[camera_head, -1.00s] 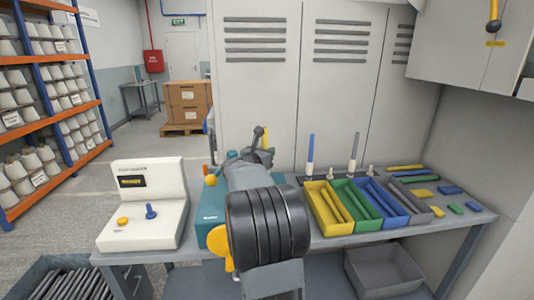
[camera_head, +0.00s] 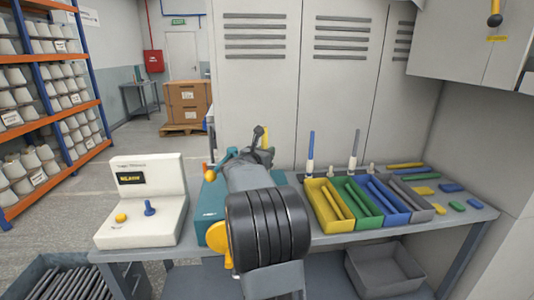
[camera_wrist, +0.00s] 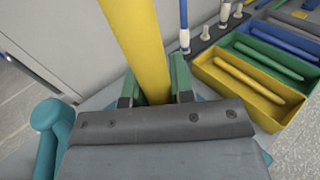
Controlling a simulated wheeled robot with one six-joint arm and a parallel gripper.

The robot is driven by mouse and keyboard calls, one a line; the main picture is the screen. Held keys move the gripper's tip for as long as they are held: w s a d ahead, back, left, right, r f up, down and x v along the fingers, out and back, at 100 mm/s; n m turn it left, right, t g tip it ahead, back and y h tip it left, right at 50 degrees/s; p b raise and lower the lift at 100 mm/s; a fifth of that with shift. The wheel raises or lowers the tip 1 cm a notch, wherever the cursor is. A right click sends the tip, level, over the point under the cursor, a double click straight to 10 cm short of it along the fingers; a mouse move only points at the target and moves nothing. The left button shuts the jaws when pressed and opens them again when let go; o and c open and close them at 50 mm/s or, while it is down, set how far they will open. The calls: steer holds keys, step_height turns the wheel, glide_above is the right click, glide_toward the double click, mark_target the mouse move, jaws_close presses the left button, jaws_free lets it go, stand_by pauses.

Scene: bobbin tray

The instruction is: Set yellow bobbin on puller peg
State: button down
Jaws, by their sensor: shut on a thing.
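The yellow bobbin (camera_wrist: 138,40) is a long rod standing up between the green-padded jaws of my gripper (camera_wrist: 155,88) in the wrist view. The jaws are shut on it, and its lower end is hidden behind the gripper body. In the head view only a thin part of the yellow bobbin (camera_head: 266,137) shows behind my gripper (camera_head: 257,148). A teal machine (camera_head: 212,203), possibly the puller, stands on the bench, largely covered by my arm. Teal parts (camera_wrist: 48,117) also show at the left of the wrist view. I cannot make out the puller peg.
Yellow, green, blue and grey bins (camera_head: 333,226) of rods stand right of my arm. A white device with a display (camera_head: 147,200) stands at the left. Lockers (camera_head: 300,100) close off the back.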

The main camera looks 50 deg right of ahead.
steer(key=shift+r, duration=0.5)
steer(key=shift+r+p, duration=0.25)
steer(key=shift+p, duration=0.05)
steer(key=shift+b, duration=0.4)
stand_by(0.8)
steer(key=shift+f+b, duration=0.75)
steer(key=shift+b, duration=0.15)
steer(key=c, duration=1.3)
jaws_free()
steer(key=shift+o, duration=0.2)
steer(key=b+v, duration=0.3)
steer(key=v, duration=0.8)
steer(key=shift+b, duration=0.4)
steer(key=shift+r, duration=0.1)
